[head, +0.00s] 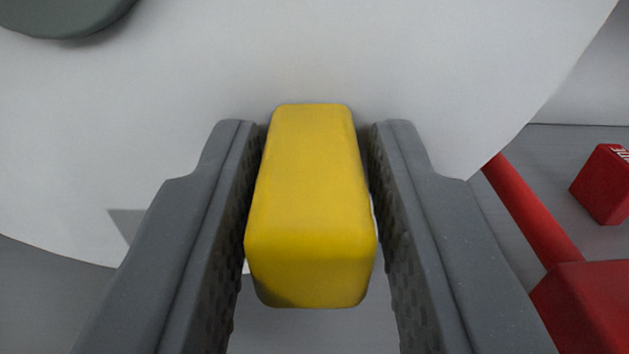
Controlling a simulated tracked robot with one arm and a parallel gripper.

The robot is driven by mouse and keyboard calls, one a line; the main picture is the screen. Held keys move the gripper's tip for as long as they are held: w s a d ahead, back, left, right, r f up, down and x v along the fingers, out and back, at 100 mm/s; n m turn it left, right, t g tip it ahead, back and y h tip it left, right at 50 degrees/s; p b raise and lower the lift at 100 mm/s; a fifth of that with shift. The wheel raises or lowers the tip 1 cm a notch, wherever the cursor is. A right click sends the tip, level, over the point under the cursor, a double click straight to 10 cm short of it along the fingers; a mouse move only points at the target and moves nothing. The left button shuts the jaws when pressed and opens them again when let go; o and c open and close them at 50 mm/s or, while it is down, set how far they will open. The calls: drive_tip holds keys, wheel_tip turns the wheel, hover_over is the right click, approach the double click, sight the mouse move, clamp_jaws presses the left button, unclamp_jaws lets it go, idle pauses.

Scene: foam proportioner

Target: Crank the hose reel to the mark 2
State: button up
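A yellow block-shaped handle (310,195) with rounded edges stands in the middle of the head view, in front of a large white disc (330,65). My gripper (314,130) has one dark grey finger on each side of the handle. The textured pads are very close to its sides. A thin light sliver shows between the handle and the right finger, so I cannot tell whether the pads press on it. How the handle joins the disc is hidden. No mark 2 is visible.
A dark grey round part (65,15) sits on the disc at the upper left. A red bar (530,210) and a red block (590,305) are at the lower right. A smaller red block with partly cut-off white lettering (604,185) lies at the right edge.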

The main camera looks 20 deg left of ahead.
drive_tip(key=shift+o, duration=0.9)
drive_tip(key=shift+w+f, duration=0.1)
drive_tip(key=p+v, duration=0.1)
drive_tip(key=v, duration=1.2)
drive_tip(key=shift+s+d, duration=0.15)
drive_tip(key=shift+s, duration=0.2)
drive_tip(key=s+d+r+m+h, duration=0.1)
drive_tip(key=s+d+r+h, duration=0.15)
drive_tip(key=r, duration=1.25)
drive_tip(key=s+d+r+m+h, duration=0.1)
drive_tip(key=s+d+r+h, duration=0.2)
drive_tip(key=r, duration=1.1)
drive_tip(key=s+a+r+m, duration=0.1)
drive_tip(key=s+a+r, duration=0.1)
drive_tip(key=s+r, duration=0.7)
drive_tip(key=s+a+r+m+g, duration=0.1)
drive_tip(key=s+a+r, duration=0.1)
drive_tip(key=s+r, duration=0.7)
drive_tip(key=s, duration=0.2)
drive_tip(key=shift+s+g+h, duration=0.3)
drive_tip(key=shift+s+h, duration=0.05)
